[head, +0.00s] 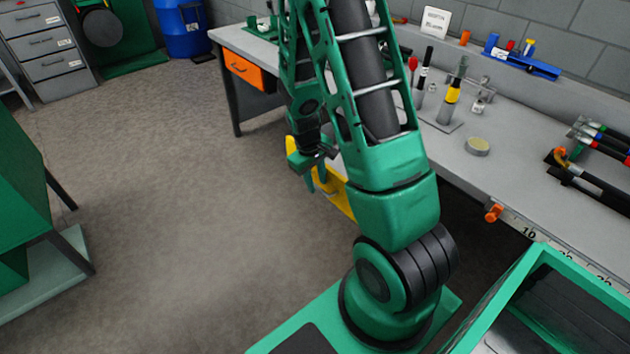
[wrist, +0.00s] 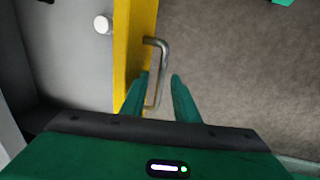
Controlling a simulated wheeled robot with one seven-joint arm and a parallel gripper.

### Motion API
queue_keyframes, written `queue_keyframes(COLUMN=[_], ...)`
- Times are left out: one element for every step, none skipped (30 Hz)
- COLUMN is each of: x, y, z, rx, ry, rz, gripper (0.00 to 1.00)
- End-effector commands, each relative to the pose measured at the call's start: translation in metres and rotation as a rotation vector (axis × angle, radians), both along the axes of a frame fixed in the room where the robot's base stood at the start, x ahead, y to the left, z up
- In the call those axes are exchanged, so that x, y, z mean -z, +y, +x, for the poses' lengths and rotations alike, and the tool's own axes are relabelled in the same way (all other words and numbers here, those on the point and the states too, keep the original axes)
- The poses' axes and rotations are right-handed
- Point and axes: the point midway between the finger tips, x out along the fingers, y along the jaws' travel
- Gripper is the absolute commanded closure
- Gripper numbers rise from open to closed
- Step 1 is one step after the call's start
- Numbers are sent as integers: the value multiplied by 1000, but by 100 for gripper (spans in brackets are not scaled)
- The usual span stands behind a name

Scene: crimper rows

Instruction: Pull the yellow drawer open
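The yellow drawer (head: 338,194) is under the workbench, mostly hidden behind my arm in the head view. In the wrist view its yellow front (wrist: 131,45) runs up the picture, with a bent metal bar handle (wrist: 164,58) on its right side. My gripper (wrist: 160,75) is open, its green fingers on either side of the handle's lower part. The left finger overlaps the drawer front in the picture, and the right finger stands apart from the bar. In the head view my gripper (head: 316,182) hangs in front of the drawer.
The workbench (head: 509,158) holds bottles, tools and a blue rack (head: 520,60). An orange drawer (head: 245,70) is at its far end. A green-topped table (head: 18,190) stands at left. The floor (head: 170,200) between is clear.

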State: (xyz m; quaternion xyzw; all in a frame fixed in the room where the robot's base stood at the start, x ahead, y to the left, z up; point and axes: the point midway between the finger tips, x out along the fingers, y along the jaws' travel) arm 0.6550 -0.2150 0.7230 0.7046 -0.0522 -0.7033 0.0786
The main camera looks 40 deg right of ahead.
Motion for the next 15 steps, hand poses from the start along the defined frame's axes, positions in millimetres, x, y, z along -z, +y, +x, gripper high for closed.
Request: queue_keyframes(x=[0, 0, 0, 0, 0, -1, -3, -5, -8, -11, -14, -19, -24, -28, -35], y=[0, 0, 0, 0, 0, 0, 1, 1, 1, 2, 3, 4, 5, 5, 6], z=[0, 0, 0, 0, 0, 0, 0, 1, 1, 1, 1, 1, 2, 1, 2], rx=[0, 0, 0, 0, 0, 0, 0, 0, -1, -2, -2, -2, -2, -2, -1], ry=[0, 0, 0, 0, -1, -1, -2, -2, -4, -4, -3, -4, -5, -4, -6], rz=[0, 0, 0, 0, 0, 0, 0, 0, 0, 0, 0, 0, -1, -1, -1], gripper=[72, 72, 72, 72, 72, 72, 72, 72, 72, 72, 72, 72, 72, 72, 72])
